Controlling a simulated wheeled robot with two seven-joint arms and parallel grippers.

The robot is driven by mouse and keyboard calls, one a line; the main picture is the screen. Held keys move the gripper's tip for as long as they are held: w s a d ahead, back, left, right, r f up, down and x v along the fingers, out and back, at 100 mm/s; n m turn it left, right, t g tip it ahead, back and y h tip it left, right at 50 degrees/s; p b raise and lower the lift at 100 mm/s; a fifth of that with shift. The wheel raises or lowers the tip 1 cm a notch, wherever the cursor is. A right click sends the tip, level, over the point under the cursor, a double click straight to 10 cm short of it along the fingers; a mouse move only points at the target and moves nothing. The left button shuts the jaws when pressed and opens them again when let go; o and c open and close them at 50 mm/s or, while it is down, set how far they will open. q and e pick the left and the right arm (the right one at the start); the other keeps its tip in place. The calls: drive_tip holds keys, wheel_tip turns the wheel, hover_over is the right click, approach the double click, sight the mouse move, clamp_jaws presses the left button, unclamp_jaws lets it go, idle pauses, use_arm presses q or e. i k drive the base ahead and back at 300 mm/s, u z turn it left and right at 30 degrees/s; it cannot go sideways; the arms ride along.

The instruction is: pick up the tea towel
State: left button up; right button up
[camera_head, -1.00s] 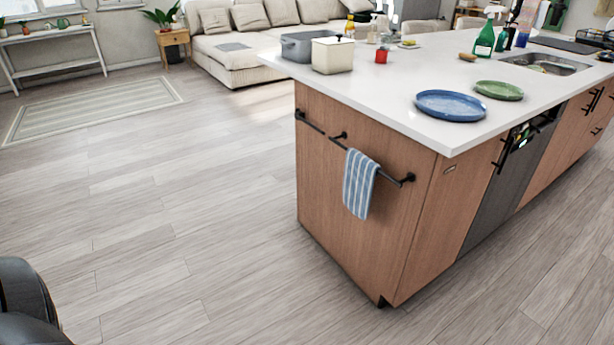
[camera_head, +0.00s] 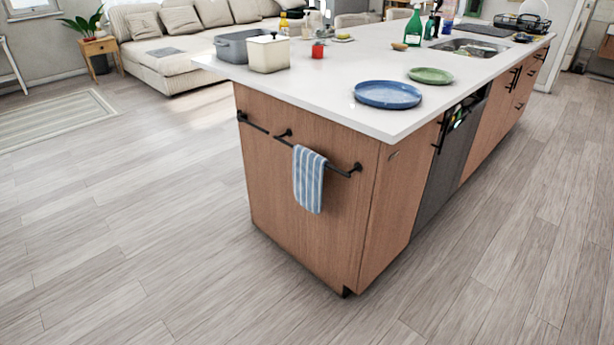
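The tea towel (camera_head: 309,180) is blue with white stripes. It hangs folded over a black rail (camera_head: 338,170) on the wooden end panel of the island (camera_head: 290,225), near the middle of the picture. Nothing covers its front. Neither of my grippers shows in the head view, so I cannot see whether they are open or shut.
The island's white top (camera_head: 330,105) overhangs the rail. A blue plate (camera_head: 388,94), a green plate (camera_head: 431,75), a cream box (camera_head: 268,54) and a grey bin (camera_head: 240,44) stand on it. The wooden floor (camera_head: 130,220) in front and left is clear. A sofa (camera_head: 165,65) stands behind.

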sight(308, 167)
drive_tip(key=z, duration=2.3)
drive_tip(key=i, duration=3.3)
drive_tip(key=u, duration=3.8)
drive_tip(key=i, duration=1.5)
drive_tip(key=u, duration=0.05)
